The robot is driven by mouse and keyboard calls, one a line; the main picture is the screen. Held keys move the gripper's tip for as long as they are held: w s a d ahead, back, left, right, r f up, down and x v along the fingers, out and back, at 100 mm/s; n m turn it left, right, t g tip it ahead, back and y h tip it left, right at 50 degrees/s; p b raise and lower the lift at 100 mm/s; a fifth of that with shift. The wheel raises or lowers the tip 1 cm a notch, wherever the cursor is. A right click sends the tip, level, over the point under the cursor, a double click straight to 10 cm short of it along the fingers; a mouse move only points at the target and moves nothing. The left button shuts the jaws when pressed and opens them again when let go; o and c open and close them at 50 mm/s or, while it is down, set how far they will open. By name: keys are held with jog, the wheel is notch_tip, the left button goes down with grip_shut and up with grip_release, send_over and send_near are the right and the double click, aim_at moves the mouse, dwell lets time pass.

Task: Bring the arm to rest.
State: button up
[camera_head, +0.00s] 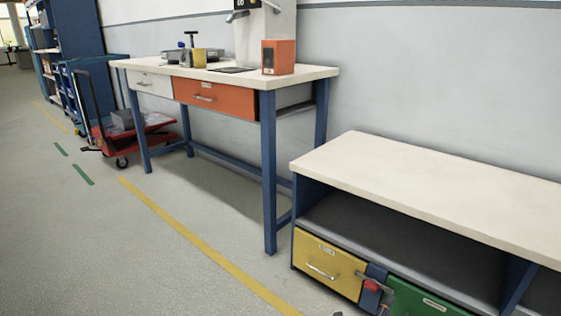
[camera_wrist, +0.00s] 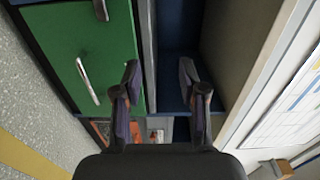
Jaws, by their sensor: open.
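My gripper (camera_wrist: 160,72) shows in the wrist view with its two dark fingers spread apart and nothing between them. Beyond the fingers are a green drawer front (camera_wrist: 88,45) with a metal handle on the left and a dark blue compartment. I cannot tell how far the fingertips are from them. In the head view, a small red and grey shape (camera_head: 372,286) shows at the low bench between the yellow drawer (camera_head: 325,262) and the green drawer (camera_head: 425,300); I cannot tell whether it is part of my gripper.
The low bench (camera_head: 430,180) has a bare pale top and an open shelf. A taller workbench (camera_head: 215,80) holds an orange box (camera_head: 278,57) and other items. A red cart (camera_head: 130,130) stands at the left. The grey floor (camera_head: 110,250) left of the yellow line is clear.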

jog(key=s+d+r+m+g+h+p, duration=0.1)
jog(key=d+r+m+h+p, duration=0.2)
jog(key=r, duration=0.5)
jog(key=s+d+r+m+g+h+p, duration=0.1)
jog(key=d+r+m+g+p, duration=0.15)
jog(key=r+m, duration=0.35)
jog(key=s+d+r+m+g+p, duration=0.2)
jog(key=s+r+m+g+p, duration=0.4)
jog(key=r, duration=0.4)
jog(key=s+d+r+m+g+h+p, duration=0.1)
jog(key=s+d+r+m+g+p, duration=0.15)
jog(key=s+r+m+p, duration=0.5)
jog(key=s+d+r+m+g+p, duration=0.2)
jog(key=s+r+m+g+p, duration=0.25)
jog(key=r+m, duration=0.5)
jog(key=s+a+r+m+g+y+p, duration=0.3)
jog(key=s+a+r+m+y+p, duration=0.3)
jog(key=s+r+m+y+p, duration=0.35)
jog(key=s+a+r+m+t+y+p, duration=0.2)
jog(key=a+r+y+p, duration=0.1)
jog(key=a+r+p, duration=0.4)
jog(key=s+a+r+m+t+y+p, duration=0.2)
jog(key=a+r+y+p, duration=0.2)
jog(key=a+r+p, duration=0.3)
jog(key=a+r, duration=0.3)
jog(key=shift+s+a+r+p, duration=0.25)
jog(key=shift+a+p, duration=0.1)
jog(key=shift+p, duration=0.05)
jog(key=shift+d+m, duration=0.1)
jog(key=shift+m, duration=0.25)
